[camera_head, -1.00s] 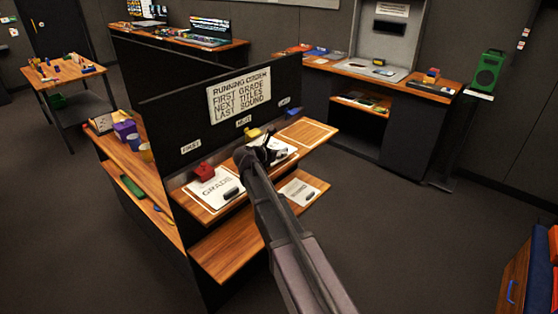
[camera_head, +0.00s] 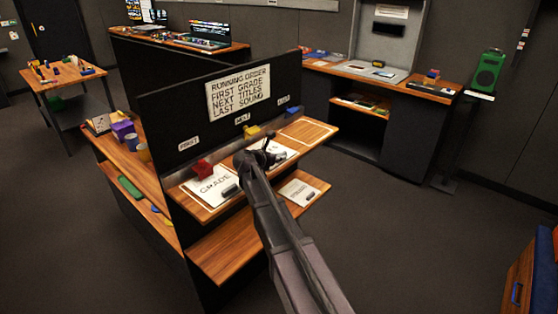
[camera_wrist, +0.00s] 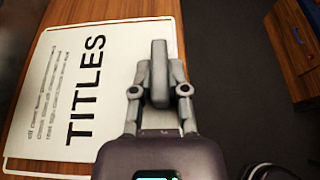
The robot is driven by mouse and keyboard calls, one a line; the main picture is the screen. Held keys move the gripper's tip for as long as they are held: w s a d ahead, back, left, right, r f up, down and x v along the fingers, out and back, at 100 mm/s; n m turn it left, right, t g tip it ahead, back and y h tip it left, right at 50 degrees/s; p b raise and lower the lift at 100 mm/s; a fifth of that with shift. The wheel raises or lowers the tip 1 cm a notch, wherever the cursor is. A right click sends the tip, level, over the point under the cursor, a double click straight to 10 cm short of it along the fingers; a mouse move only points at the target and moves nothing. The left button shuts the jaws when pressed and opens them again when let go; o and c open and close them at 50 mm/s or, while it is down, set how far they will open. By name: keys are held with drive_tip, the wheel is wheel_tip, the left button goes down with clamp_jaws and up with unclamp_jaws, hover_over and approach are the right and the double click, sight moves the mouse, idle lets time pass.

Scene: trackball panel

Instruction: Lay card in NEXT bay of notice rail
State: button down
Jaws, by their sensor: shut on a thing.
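The white TITLES card (camera_wrist: 85,85) lies at the NEXT bay, under the NEXT label (camera_head: 242,118) on the notice rail (camera_head: 190,201). It also shows in the head view (camera_head: 288,151), partly hidden by my gripper. In the wrist view, my gripper (camera_wrist: 158,85) is shut on the dark grey upright grip (camera_wrist: 159,60) at the card's right side. A pale bay outline shows around parts of the card. I cannot tell whether the card rests fully on the wood. My gripper also shows in the head view (camera_head: 266,155).
The GRADE card (camera_head: 210,187) lies in the FIRST bay, left of my gripper. The LAST bay (camera_head: 308,130) is bare. The SOUND card (camera_head: 300,190) lies on the lower shelf (camera_head: 250,240). Red (camera_head: 203,168) and yellow (camera_head: 251,131) blocks stand along the rail's back edge.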

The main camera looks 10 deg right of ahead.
drive_tip(key=shift+f, duration=0.15)
drive_tip(key=c, duration=0.6)
unclamp_jaws()
drive_tip(key=shift+c, duration=0.2)
drive_tip(key=shift+r, duration=0.25)
drive_tip(key=p+v, duration=0.4)
drive_tip(key=v, duration=0.8)
drive_tip(key=shift+p, duration=0.35)
drive_tip(key=shift+s+f, duration=0.1)
